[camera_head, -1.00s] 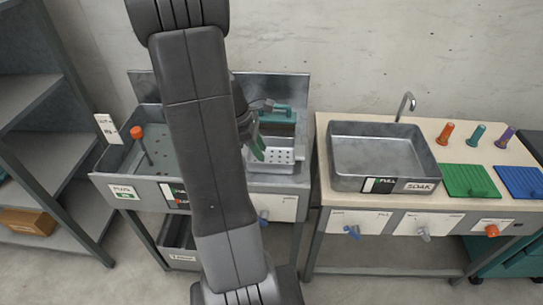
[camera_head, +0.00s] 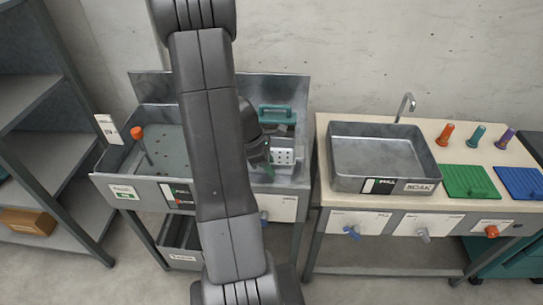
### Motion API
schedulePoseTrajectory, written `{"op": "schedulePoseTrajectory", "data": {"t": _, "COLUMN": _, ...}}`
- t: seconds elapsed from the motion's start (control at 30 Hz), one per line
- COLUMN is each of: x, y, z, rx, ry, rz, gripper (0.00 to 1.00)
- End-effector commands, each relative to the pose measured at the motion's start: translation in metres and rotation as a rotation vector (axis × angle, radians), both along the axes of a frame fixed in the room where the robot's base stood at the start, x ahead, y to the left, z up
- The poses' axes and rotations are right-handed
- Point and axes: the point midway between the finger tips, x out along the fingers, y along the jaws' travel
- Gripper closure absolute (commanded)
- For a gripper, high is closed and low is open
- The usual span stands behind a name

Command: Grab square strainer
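The square strainer (camera_head: 284,154) is a pale metal basket with holes. It sits in the right part of the left sink unit, in front of a teal handle (camera_head: 277,114). My gripper (camera_head: 262,160) is at the strainer's left side, with a dark green finger showing. My arm hides most of the gripper and the strainer's left part. I cannot tell whether the gripper touches the strainer, or whether its fingers are open.
A drain basin (camera_head: 120,150) with an orange-topped rod (camera_head: 137,133) lies left of my arm. A soak sink (camera_head: 340,168) stands on the right bench, with green (camera_head: 470,180) and blue (camera_head: 522,180) boards beside it. Grey shelves (camera_head: 50,150) stand far left.

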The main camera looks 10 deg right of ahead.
Motion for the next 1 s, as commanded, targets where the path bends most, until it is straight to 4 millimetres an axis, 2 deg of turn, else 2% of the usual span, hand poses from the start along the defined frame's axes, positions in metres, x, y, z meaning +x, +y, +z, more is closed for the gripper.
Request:
{"op": "schedulePoseTrajectory", "data": {"t": 0.03, "x": 0.000, "y": 0.000, "z": 0.000, "rx": 0.000, "ry": 0.000, "rz": 0.000, "gripper": 0.91}}
{"op": "schedulePoseTrajectory", "data": {"t": 0.1, "x": 0.000, "y": 0.000, "z": 0.000, "rx": 0.000, "ry": 0.000, "rz": 0.000, "gripper": 1.00}}
{"op": "schedulePoseTrajectory", "data": {"t": 0.43, "x": 0.000, "y": 0.000, "z": 0.001, "rx": 0.000, "ry": -0.001, "rz": 0.000, "gripper": 1.00}}
{"op": "schedulePoseTrajectory", "data": {"t": 0.53, "x": 0.001, "y": 0.000, "z": 0.007, "rx": 0.000, "ry": -0.004, "rz": 0.001, "gripper": 1.00}}
{"op": "schedulePoseTrajectory", "data": {"t": 0.67, "x": 0.002, "y": 0.000, "z": 0.025, "rx": -0.001, "ry": -0.007, "rz": 0.001, "gripper": 1.00}}
{"op": "schedulePoseTrajectory", "data": {"t": 1.0, "x": 0.001, "y": 0.000, "z": 0.085, "rx": -0.001, "ry": -0.005, "rz": 0.000, "gripper": 1.00}}
